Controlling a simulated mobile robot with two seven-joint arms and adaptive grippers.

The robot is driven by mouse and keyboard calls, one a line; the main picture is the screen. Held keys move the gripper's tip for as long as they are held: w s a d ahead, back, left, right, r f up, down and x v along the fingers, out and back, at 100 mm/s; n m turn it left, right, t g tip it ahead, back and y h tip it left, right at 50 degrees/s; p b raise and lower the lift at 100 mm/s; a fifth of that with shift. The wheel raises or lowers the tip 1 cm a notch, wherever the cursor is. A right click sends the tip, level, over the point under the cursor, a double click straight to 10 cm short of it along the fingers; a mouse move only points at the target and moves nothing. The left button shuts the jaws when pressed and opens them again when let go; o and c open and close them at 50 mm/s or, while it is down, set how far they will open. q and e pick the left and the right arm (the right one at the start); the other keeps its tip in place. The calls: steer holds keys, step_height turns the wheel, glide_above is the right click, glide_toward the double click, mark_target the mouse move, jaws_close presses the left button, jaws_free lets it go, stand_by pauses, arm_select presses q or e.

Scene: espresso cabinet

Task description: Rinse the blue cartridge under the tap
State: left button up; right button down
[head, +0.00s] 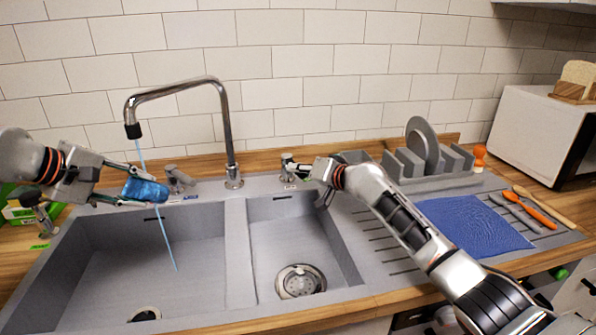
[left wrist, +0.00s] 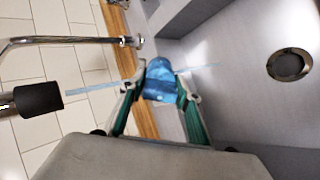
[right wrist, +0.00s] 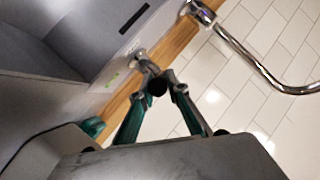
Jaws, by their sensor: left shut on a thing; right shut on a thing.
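The blue cartridge (head: 146,190) is held on its side over the left basin, in the stream falling from the tap (head: 133,130). My left gripper (head: 140,188) is shut on the cartridge, and in the left wrist view its fingers (left wrist: 160,88) grip both sides of the cartridge (left wrist: 160,80). The water stream (head: 164,230) meets the cartridge and continues below it into the basin. My right gripper (head: 308,170) is shut on the tap handle (head: 288,162) right of the spout base. The right wrist view shows its fingertips on the dark handle end (right wrist: 157,86).
The double sink (head: 237,250) has a drain in each basin. Another handle (head: 176,178) stands behind the left basin. A dish rack (head: 430,160), blue cloth (head: 470,222), orange utensil (head: 535,210) and toaster oven (head: 540,125) are at right. The right basin is empty.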

steer(key=shift+s+a+f, duration=0.1)
steer(key=shift+f, duration=0.05)
steer(key=c, duration=2)
jaws_free()
steer(key=shift+o, duration=0.2)
steer(key=v, duration=1.2)
